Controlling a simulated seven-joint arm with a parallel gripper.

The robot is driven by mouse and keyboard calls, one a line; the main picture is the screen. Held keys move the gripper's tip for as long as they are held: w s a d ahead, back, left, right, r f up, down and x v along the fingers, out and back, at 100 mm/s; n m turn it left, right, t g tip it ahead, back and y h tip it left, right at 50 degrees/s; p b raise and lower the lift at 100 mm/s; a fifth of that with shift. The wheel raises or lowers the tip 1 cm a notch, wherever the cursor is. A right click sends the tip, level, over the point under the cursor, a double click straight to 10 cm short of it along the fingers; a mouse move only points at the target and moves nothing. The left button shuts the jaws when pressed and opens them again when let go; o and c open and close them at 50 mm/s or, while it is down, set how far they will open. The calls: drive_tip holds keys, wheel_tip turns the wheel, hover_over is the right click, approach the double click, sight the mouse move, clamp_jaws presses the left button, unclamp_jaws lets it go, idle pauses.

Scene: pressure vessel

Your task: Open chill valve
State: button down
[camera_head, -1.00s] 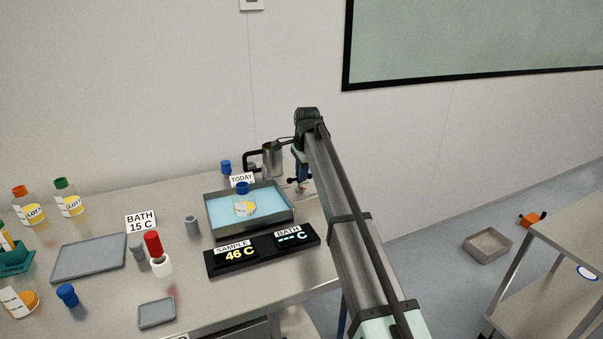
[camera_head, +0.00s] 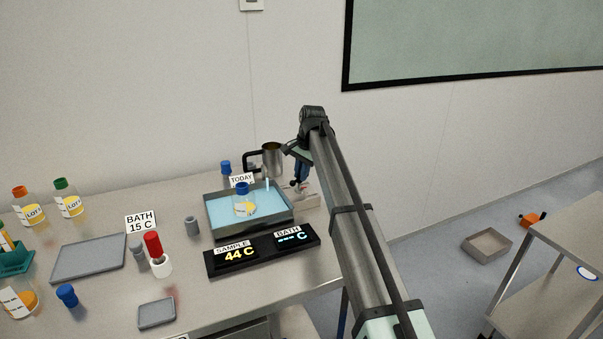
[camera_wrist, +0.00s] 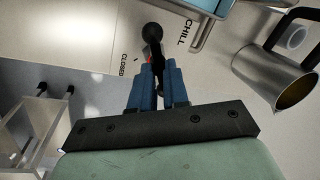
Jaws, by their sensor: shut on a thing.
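The chill valve's black lever with a round knob (camera_wrist: 152,32) shows in the wrist view, beside the printed words CHILL and CLOSED. My gripper (camera_wrist: 157,78), with blue fingers, is shut on this lever; the fingers hide its lower part. In the head view my gripper (camera_head: 299,182) is at the right of the bath tray (camera_head: 260,228), partly hidden by my arm. A bottle with a blue cap and yellow label (camera_head: 244,205) stands in the pale blue bath. A thin pale vertical streak (camera_head: 267,184) shows above the bath's back edge. The display (camera_head: 262,250) reads SAMPLE 44 C and BATH --- C.
A metal jug (camera_head: 271,160) with a black handle stands just behind the valve. A TODAY sign (camera_head: 241,180) is at the bath's back. A trolley (camera_head: 560,240) stands at right.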

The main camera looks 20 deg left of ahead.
drive_tip(key=n, duration=0.3)
drive_tip(key=n+g, duration=0.1)
drive_tip(key=n, duration=0.2)
drive_tip(key=shift+w+a+n, duration=0.15)
drive_tip(key=shift+w+n, duration=0.05)
drive_tip(key=shift+n, duration=0.1)
drive_tip(key=n+g, duration=0.1)
drive_tip(key=n, duration=0.4)
drive_tip(key=shift+a+h, duration=0.15)
drive_tip(key=shift+h, duration=0.15)
drive_tip(key=shift+n, duration=0.4)
drive_tip(key=c, duration=1.1)
unclamp_jaws()
drive_tip(key=r, duration=0.4)
drive_tip(key=w+d+r, duration=0.1)
drive_tip(key=r, duration=0.6)
drive_tip(key=shift+w+d+r, duration=0.3)
drive_tip(key=shift+w+r, duration=0.05)
drive_tip(key=shift+r, duration=0.05)
